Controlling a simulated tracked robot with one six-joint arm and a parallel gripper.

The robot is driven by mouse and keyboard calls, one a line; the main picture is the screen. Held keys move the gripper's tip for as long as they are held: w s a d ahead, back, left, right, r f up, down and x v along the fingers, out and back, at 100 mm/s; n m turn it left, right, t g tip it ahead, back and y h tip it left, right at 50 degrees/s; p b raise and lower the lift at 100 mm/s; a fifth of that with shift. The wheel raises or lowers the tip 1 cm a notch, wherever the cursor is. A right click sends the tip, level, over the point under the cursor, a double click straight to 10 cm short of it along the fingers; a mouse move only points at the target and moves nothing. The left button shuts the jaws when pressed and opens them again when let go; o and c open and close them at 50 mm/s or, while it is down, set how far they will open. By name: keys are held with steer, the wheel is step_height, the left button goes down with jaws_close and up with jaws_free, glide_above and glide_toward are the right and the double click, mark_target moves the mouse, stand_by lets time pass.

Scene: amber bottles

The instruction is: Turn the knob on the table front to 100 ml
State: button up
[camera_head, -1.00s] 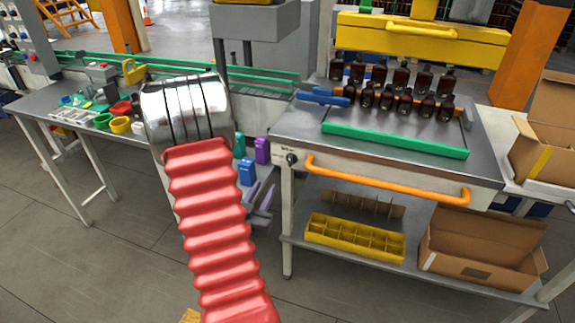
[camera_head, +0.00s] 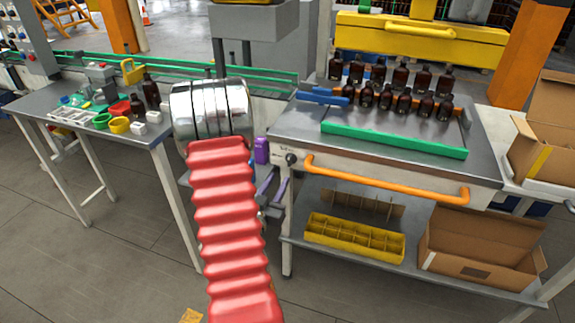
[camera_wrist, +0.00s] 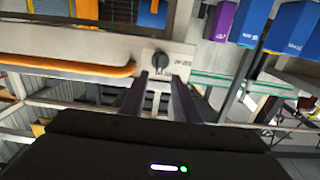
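The dark round knob (camera_head: 291,158) sits on the pale table front, near its left end. In the wrist view the knob (camera_wrist: 159,62) is on a light plate, between and just beyond my fingertips, with no contact visible. Small lettering beside it is too blurred and tilted to read, so I cannot tell its setting. My gripper (camera_wrist: 160,80) is open and empty, with two dark fingers apart. In the head view the fingers of my gripper (camera_head: 270,182) show as purplish prongs left of and below the knob; my red and chrome arm hides part of the gripper.
An orange handle bar (camera_head: 385,180) runs along the table front right of the knob. Amber bottles (camera_head: 400,98) stand on the table top behind a green bar (camera_head: 393,140). A purple block (camera_head: 261,150) is near my arm. A yellow crate (camera_head: 354,238) sits on the lower shelf.

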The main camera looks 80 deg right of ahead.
mark_target(289, 162)
steer(key=d, duration=0.6)
steer(key=s+d, duration=0.1)
steer(key=d, duration=0.2)
steer(key=shift+d, duration=0.1)
jaws_close()
steer(key=shift+d, duration=0.15)
